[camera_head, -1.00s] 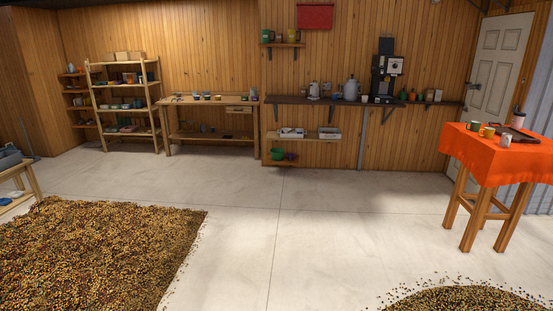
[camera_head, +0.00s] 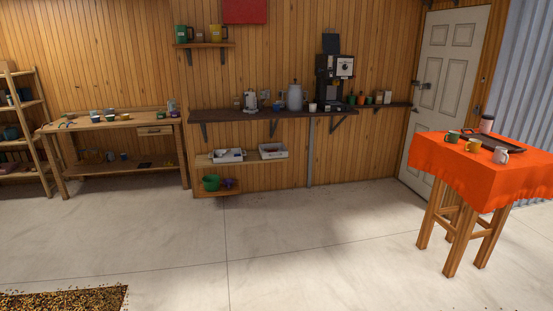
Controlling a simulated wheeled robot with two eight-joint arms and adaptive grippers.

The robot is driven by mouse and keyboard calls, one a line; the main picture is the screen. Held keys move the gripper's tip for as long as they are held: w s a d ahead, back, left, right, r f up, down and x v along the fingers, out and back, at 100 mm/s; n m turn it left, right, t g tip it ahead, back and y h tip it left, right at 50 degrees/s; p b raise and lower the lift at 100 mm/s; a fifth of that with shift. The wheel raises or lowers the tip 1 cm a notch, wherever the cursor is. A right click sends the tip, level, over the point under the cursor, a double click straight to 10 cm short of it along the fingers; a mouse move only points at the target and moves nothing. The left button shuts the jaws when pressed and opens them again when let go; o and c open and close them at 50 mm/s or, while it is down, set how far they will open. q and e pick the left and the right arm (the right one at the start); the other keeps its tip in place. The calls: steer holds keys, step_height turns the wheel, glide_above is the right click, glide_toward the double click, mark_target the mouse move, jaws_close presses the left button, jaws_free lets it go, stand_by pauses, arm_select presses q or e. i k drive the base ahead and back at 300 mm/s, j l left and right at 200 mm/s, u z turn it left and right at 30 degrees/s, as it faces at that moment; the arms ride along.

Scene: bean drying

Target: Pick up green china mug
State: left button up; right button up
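A small dark green mug (camera_head: 452,137) stands on the orange-covered table (camera_head: 450,177) at the right. It is beside a yellow mug (camera_head: 473,146) and a white mug (camera_head: 500,156). A larger green mug (camera_head: 182,34) stands on the small upper wall shelf (camera_head: 204,44), near a yellow mug (camera_head: 216,33). I cannot tell from the picture which green mug is china. Neither of my grippers is in view.
A dark tray (camera_head: 490,142) and a pale tumbler (camera_head: 487,123) stand on the orange table. A long dark counter (camera_head: 260,116) runs along the wall with a coffee machine (camera_head: 335,82). Beans (camera_head: 65,300) lie at the lower left. The middle floor is clear.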

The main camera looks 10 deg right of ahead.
mark_target(453, 136)
steer(key=i+l+z, duration=0.2)
steer(key=i, duration=0.3)
steer(key=i+z, duration=0.25)
steer(key=i, duration=0.2)
steer(key=i+j+z, duration=0.2)
steer(key=i, duration=0.3)
steer(key=i+j+z, duration=0.1)
steer(key=i+z, duration=0.15)
steer(key=i, duration=0.25)
steer(key=i+j+z, duration=0.2)
steer(key=i, duration=0.25)
steer(key=i+l+z, duration=0.2)
steer(key=i+z, duration=0.15)
steer(key=i, duration=0.15)
steer(key=i+z, duration=0.35)
steer(key=i, duration=0.15)
steer(key=i+z, duration=0.35)
steer(key=i, duration=0.15)
steer(key=i+j+z, duration=0.35)
steer(key=i, duration=0.15)
steer(key=i+j+z, duration=0.3)
steer(key=i, duration=0.15)
